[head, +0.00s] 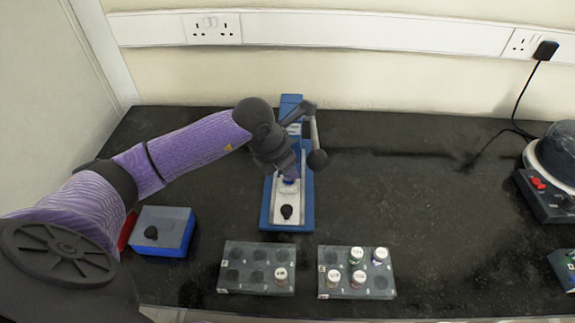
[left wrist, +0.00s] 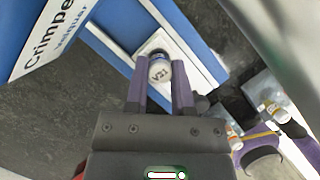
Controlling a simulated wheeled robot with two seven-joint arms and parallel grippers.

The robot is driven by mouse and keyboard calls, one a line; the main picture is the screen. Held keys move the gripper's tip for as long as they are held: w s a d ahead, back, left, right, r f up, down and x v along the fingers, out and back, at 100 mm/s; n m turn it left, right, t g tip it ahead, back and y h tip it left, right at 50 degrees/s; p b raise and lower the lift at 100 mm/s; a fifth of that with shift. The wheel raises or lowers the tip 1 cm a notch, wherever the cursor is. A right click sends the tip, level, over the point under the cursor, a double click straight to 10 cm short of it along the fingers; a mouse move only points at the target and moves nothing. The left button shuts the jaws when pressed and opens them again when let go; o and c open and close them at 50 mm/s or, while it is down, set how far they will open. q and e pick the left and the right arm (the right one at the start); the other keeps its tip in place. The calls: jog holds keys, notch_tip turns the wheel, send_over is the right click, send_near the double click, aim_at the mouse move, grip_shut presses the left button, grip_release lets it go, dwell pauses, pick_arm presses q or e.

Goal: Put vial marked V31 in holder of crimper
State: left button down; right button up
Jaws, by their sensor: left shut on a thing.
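The crimper (head: 308,210) has a blue base and a pale plate, and stands in the middle of the bench. My left gripper (head: 290,176) points down over its pale plate. In the left wrist view, the left gripper (left wrist: 157,95) is shut on the vial marked V31 (left wrist: 160,72), which has a white cap and lies between the fingertips. The vial is over the crimper's pale plate (left wrist: 117,47); whether it is seated in the holder or just above it, I cannot tell. The holder is mostly hidden by the gripper and vial.
In front stand two grey racks: the left rack (head: 231,290) holds one capped vial (head: 281,275), the right rack (head: 384,293) holds several. A blue box with grey top (head: 175,251) is at left. A machine (head: 551,199) is at right. The bench between is clear.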

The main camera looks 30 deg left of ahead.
pick_arm(q)
jog(key=shift+f, duration=0.1)
jog(key=shift+f+b, duration=0.35)
jog(key=shift+f, duration=0.1)
jog(key=c, duration=0.5)
grip_release()
jog(key=shift+c, duration=0.2)
jog(key=shift+o, duration=2.3)
